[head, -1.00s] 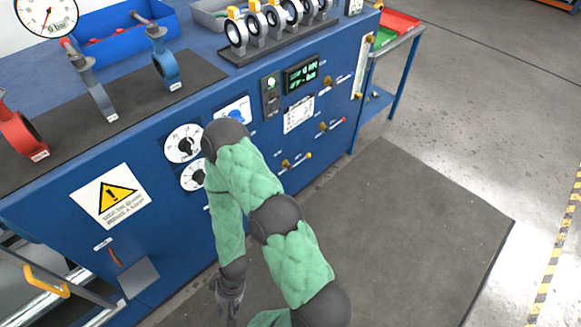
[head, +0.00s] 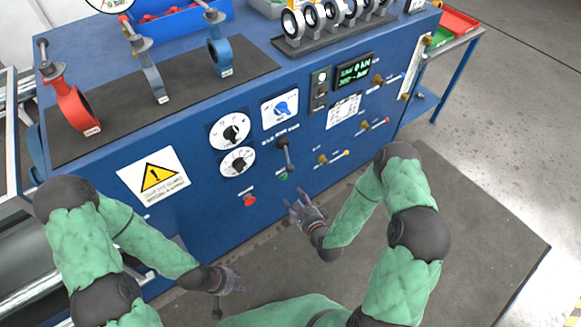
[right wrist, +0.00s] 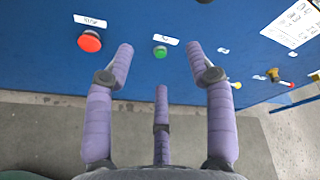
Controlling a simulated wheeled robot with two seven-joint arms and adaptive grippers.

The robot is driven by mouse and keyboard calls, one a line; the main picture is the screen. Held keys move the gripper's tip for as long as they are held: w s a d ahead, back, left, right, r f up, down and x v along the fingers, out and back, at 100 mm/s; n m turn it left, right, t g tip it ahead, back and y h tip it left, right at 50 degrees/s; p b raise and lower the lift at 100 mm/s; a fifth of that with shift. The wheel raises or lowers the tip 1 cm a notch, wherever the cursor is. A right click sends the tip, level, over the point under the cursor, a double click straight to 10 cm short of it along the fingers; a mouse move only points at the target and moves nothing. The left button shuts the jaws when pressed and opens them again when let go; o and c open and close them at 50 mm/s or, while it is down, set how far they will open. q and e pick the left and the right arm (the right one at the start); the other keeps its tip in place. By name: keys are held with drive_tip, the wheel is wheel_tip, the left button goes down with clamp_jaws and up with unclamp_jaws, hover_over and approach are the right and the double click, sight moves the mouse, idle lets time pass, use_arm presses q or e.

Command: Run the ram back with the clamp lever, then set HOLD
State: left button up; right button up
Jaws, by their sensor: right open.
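A dark lever (head: 286,155) with a round knob stands out from the blue panel, pointing downward; its label is too small to read. Above it is a blue selector (head: 284,108) on a white plate; I cannot read its positions. My right gripper (head: 303,208) is open and empty, in front of the panel below the lever. The right wrist view shows its three spread purple fingers (right wrist: 161,85), with the red button (right wrist: 90,41) and green button (right wrist: 160,52) beyond them. My left gripper (head: 230,280) hangs low at the panel's lower front, its finger opening unclear.
Two white dials (head: 230,131) and a warning sign (head: 154,177) are left of the lever. A lit display (head: 354,71) and small coloured-tip valves (head: 333,157) are right. Red and blue butterfly valves (head: 75,108) stand on the bench top. A dark mat (head: 450,240) covers the floor.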

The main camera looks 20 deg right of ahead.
sight(292, 171)
wheel_tip(292, 171, up, 4)
drive_tip(key=d+r+m+t, duration=0.1)
drive_tip(key=d+m+t, duration=0.15)
drive_tip(key=m, duration=0.25)
drive_tip(key=shift+t+h, duration=0.35)
drive_tip(key=shift+h, duration=0.05)
drive_tip(key=w, duration=0.3)
drive_tip(key=w+a+b, duration=0.1)
drive_tip(key=w, duration=0.3)
drive_tip(key=w+a, duration=0.1)
drive_tip(key=w, duration=0.3)
drive_tip(key=shift+f+b, duration=0.25)
drive_tip(key=shift+b, duration=0.15)
drive_tip(key=shift+c, duration=0.3)
drive_tip(key=shift+d, duration=0.1)
clamp_jaws()
